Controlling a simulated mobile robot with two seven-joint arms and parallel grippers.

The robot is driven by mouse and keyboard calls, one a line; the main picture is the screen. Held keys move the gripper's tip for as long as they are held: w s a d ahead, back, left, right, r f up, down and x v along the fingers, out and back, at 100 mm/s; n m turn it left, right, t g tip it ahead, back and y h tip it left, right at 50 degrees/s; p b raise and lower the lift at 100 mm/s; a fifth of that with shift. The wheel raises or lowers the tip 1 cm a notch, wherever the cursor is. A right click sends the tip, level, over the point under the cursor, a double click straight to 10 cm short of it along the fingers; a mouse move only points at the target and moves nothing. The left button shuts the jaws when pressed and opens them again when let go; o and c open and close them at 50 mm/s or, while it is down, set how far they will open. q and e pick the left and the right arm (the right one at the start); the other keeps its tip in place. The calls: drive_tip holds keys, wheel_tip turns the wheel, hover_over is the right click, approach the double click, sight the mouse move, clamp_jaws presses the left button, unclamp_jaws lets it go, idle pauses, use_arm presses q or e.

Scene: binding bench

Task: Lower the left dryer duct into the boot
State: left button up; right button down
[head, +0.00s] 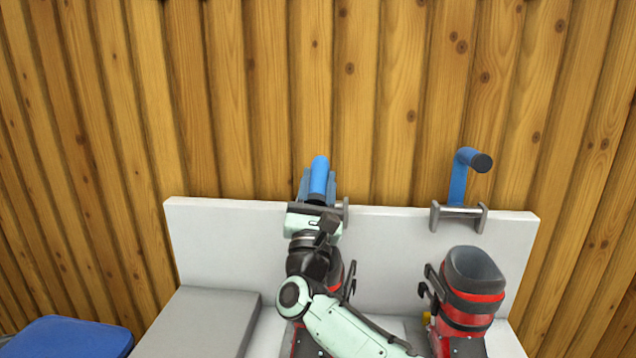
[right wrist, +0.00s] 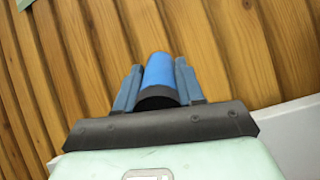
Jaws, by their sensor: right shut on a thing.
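The left dryer duct (head: 319,176) is a blue tube with a dark end, at the left bracket on the bench's back panel. My right gripper (head: 318,188) is shut on it, with a finger on each side. The right wrist view also shows the duct (right wrist: 161,76) between the two fingers (right wrist: 158,88). The left boot (head: 347,280), red and black, stands below, mostly hidden behind my right arm. Its opening cannot be seen. How the duct sits against its bracket is hidden by the gripper. My left gripper is not in view.
A right duct (head: 459,180), blue with a dark end, stands up from its bracket (head: 459,214). A red and grey boot (head: 470,290) stands open below it. A grey block (head: 200,325) lies on the bench at left, with a blue-lidded container (head: 75,338) beyond. A wooden wall rises behind.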

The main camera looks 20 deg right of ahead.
drive_tip(key=shift+f, duration=0.1)
idle(0.3)
drive_tip(key=c, duration=0.7)
unclamp_jaws()
drive_tip(key=shift+w, duration=0.1)
drive_tip(key=shift+c, duration=0.2)
drive_tip(key=v, duration=1.3)
drive_tip(key=shift+f, duration=0.15)
